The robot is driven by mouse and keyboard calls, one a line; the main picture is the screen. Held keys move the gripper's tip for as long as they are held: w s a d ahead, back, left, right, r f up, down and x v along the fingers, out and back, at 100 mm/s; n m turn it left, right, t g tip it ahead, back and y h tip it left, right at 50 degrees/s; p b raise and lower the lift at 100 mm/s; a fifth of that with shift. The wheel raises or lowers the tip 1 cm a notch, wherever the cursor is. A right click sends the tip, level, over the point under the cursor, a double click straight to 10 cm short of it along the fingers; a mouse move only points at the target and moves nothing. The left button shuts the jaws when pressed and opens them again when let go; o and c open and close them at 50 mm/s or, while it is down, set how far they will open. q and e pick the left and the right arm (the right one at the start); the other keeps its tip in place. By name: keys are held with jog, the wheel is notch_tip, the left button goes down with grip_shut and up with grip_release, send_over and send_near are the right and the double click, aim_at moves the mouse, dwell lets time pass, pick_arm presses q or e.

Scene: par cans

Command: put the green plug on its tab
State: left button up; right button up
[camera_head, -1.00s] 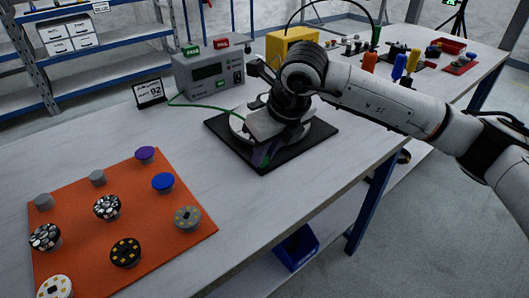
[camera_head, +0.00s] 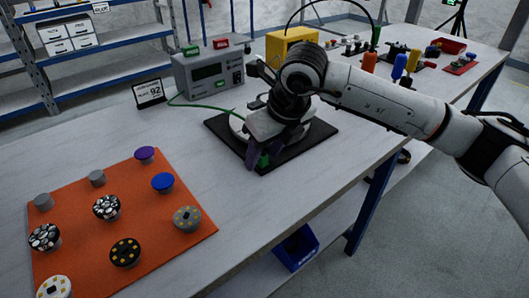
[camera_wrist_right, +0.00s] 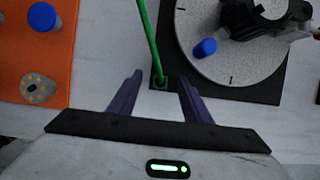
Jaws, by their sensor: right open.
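The green plug (camera_wrist_right: 159,82) is at the corner of the black base plate (camera_wrist_right: 272,92), at the end of a green cable (camera_wrist_right: 147,40). The gripper (camera_head: 257,158) is low at the plate's front edge. The tab cannot be made out apart from the plug, and whether the plug is seated on it is unclear. My left gripper is not in view.
A round grey disc (camera_wrist_right: 225,62) with a blue knob (camera_wrist_right: 204,48) sits on the plate. A grey meter box (camera_head: 209,70) stands behind, with a small display sign (camera_head: 149,92). An orange mat (camera_head: 75,200) with several round parts lies left. Bare table separates mat and plate.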

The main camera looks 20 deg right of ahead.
jog(key=v, duration=1)
jog(key=shift+r+p, duration=0.2)
jog(key=shift+p, duration=0.15)
dwell(1.1)
